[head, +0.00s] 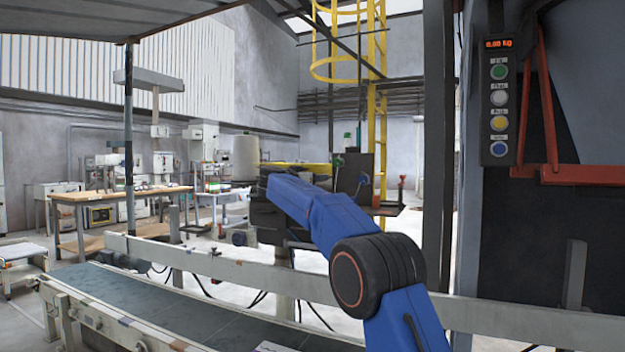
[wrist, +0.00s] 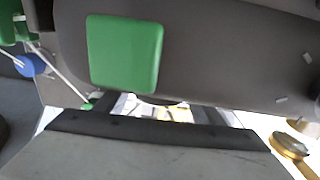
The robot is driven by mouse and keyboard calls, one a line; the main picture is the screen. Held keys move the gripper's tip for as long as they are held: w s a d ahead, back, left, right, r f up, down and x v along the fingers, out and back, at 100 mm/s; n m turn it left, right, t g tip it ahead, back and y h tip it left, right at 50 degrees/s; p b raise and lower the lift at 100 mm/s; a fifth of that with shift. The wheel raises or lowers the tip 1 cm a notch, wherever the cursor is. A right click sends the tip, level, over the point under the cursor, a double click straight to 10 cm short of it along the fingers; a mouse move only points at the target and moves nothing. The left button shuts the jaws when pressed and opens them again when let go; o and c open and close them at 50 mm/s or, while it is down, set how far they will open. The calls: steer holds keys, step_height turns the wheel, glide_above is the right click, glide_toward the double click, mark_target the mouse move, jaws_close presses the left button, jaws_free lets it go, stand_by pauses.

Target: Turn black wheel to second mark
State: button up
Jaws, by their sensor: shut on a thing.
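In the head view my blue arm reaches to the dark machine in the middle. My gripper (head: 277,222) is a dark shape there, hard to tell apart from the machine. A large dark grey rounded part, which looks like the black wheel (wrist: 215,55), fills the top of the wrist view very close up. It carries a green square (wrist: 124,53) and a few small pale marks at its right. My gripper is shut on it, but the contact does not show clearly. I cannot tell which mark the wheel stands at.
A conveyor (head: 190,310) with a pale rail runs across the front. A dark panel (head: 352,172) with green and blue knobs stands right of the arm's end. A button box (head: 498,100) reading 0.00 KG hangs at right. A brass round part (wrist: 290,147) shows in the wrist view.

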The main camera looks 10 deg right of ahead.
steer(key=shift+m+g+h, duration=1.4)
steer(key=shift+g+h, duration=0.1)
steer(key=shift+g, duration=0.1)
steer(key=shift+m+g, duration=0.3)
steer(key=shift+g, duration=0.1)
steer(key=o, duration=1)
steer(key=shift+o, duration=0.2)
steer(key=v, duration=1.7)
steer(key=shift+a+f, duration=0.3)
steer(key=shift+f, duration=0.05)
